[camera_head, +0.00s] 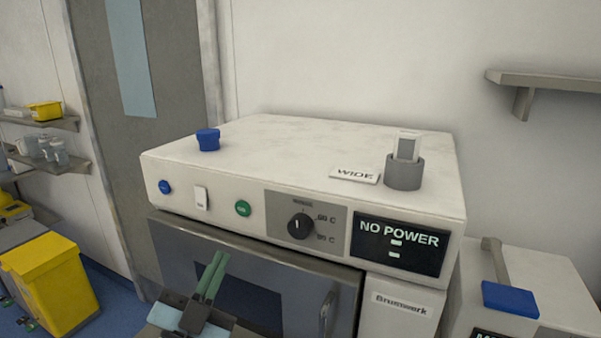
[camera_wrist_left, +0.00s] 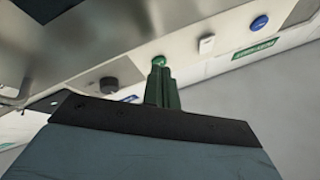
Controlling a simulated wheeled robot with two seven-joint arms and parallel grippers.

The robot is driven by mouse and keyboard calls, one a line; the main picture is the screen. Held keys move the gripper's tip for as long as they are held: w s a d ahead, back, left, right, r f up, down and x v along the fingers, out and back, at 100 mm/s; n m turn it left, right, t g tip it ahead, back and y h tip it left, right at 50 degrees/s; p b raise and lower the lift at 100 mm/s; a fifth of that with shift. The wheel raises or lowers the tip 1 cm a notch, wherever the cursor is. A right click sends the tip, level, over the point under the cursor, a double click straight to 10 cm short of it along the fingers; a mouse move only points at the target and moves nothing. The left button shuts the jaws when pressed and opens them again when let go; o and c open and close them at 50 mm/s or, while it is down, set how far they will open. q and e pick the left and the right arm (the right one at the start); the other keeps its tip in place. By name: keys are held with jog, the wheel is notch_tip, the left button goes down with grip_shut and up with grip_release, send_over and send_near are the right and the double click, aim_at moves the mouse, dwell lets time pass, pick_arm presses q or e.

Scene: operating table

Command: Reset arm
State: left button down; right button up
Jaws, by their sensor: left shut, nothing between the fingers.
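My left gripper (camera_head: 211,274) has green fingers and stands in front of the dark glass door of a white machine (camera_head: 285,150), below its control panel. The fingers are together with nothing between them. In the left wrist view the gripper (camera_wrist_left: 158,66) shows its fingertips near the green button, overlapping it in the picture; I cannot tell if they touch. In the head view the green button (camera_head: 243,208) is fully visible above the fingers. My right gripper is not in view.
The panel has a blue button (camera_head: 165,187), a white switch (camera_head: 201,198), a black dial (camera_head: 300,226) and a "NO POWER" display (camera_head: 400,243). A grey cup (camera_head: 404,172) and blue cap (camera_head: 208,140) are on top. A yellow bin (camera_head: 52,284) stands at left.

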pick_arm(q)
notch_tip(320, 180, down, 12)
jog(key=s+n+g+y, duration=0.2)
jog(key=s+g, duration=0.1)
jog(key=g, duration=0.4)
jog(key=s+a+f+n+g+y, duration=0.25)
jog(key=s+f+g, duration=0.4)
jog(key=s, duration=0.35)
jog(key=s+a+f+n+g+y, duration=0.1)
jog(key=s+a+f+n+g, duration=0.2)
jog(key=s+f+g, duration=0.45)
jog(key=s+f+b, duration=0.2)
jog(key=f, duration=1.3)
jog(key=s+f+b, duration=0.2)
jog(key=s+f, duration=0.1)
jog(key=f, duration=1.2)
jog(key=s+a+f+b, duration=0.3)
jog(key=s+f, duration=1.2)
jog(key=f, duration=0.2)
jog(key=shift+s+f+m+g+b, duration=0.3)
jog(key=shift+s+m+g+b, duration=0.1)
jog(key=shift+m, duration=0.05)
